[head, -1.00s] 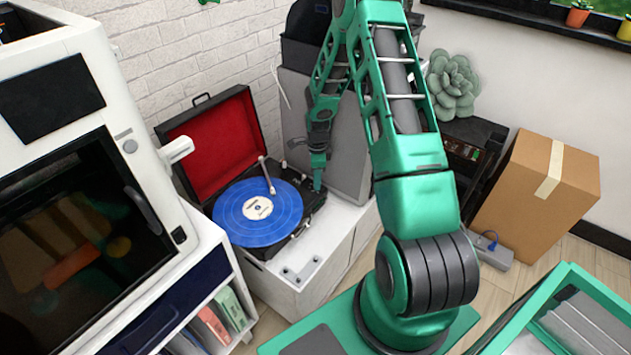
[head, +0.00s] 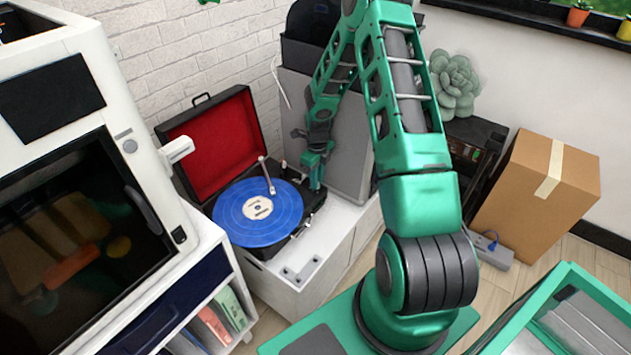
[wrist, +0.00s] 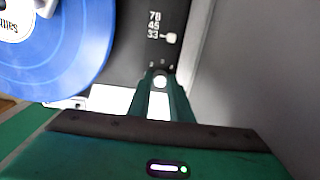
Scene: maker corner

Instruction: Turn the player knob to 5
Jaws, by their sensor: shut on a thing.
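The record player (head: 281,222) stands open on a white cabinet, with a blue record (head: 258,211) on its platter. My gripper (head: 317,186) reaches down to the right side of its deck. In the wrist view, my gripper (wrist: 160,88) is shut on the player knob (wrist: 160,81), whose pale top shows between the fingertips. Small white marks sit on the black deck just above the knob, too small to read surely. I cannot tell which number the knob points to.
A speed switch (wrist: 171,37) marked 78, 45, 33 lies just above the knob. The tonearm (head: 267,176) is left of my gripper. A grey panel (wrist: 238,70) rises close on the right. The red-lined lid (head: 215,147) stands open behind.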

